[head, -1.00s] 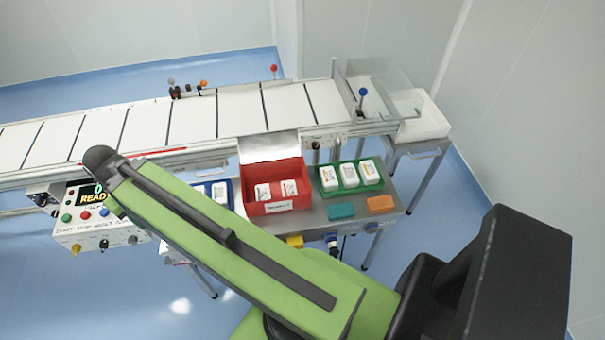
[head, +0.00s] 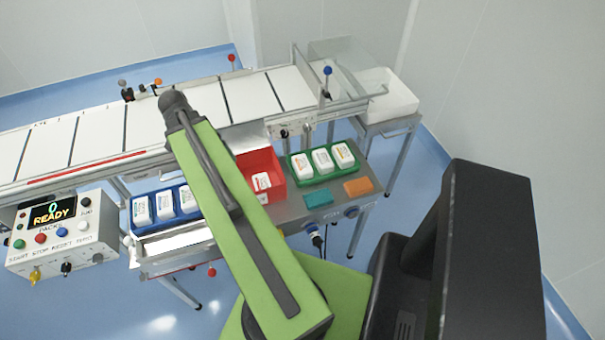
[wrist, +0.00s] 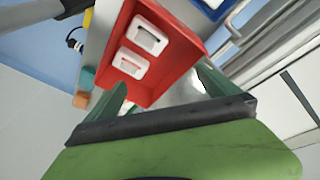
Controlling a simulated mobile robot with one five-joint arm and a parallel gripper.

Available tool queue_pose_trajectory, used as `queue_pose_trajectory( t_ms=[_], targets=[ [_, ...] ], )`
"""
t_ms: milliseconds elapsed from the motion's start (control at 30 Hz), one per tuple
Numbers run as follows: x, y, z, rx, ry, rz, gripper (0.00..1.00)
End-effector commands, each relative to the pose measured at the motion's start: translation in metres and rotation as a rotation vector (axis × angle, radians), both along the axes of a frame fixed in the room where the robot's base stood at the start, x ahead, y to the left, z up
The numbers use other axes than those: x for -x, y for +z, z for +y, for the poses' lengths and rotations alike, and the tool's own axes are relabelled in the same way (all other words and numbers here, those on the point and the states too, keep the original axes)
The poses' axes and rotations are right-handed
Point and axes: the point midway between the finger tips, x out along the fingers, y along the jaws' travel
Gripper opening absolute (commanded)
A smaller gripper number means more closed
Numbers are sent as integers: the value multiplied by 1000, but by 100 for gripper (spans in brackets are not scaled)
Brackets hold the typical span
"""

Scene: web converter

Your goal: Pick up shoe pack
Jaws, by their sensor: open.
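No pack can be told apart as the shoe pack; the candidates are small white packs with print. In the wrist view, two white packs, a nearer one (wrist: 130,62) and a farther one (wrist: 149,38), lie in the red bin (wrist: 186,46).
A blue tray (head: 152,226) with several white packs stands left of the red bin. A green tray (head: 318,177) with white packs stands right. Teal (head: 318,200) and orange (head: 357,187) blocks lie in front. The conveyor (head: 95,137) runs behind; a control box (head: 62,240) stands left.

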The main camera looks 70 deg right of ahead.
Motion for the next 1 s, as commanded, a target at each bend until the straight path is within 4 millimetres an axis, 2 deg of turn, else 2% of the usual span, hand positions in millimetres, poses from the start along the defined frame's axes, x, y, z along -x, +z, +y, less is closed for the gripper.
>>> queue_pose_trajectory(
  t_ms=[33, 100, 200, 300, 400, 567, 667, 1000],
  targets=[
    [36, -15, -40, 38, -181, -7, 100],
    [81, -20, -80, 94, -403, -18, 100],
    [132, -24, -116, 155, -638, -28, 100],
    [163, -25, -134, 194, -769, -34, 100],
    [174, -24, -140, 208, -817, -36, 100],
    [175, -29, -141, 209, -820, -37, 100],
    [178, -43, -143, 208, -820, -37, 100],
    [199, -114, -161, 208, -818, -37, 100]
  ],
)
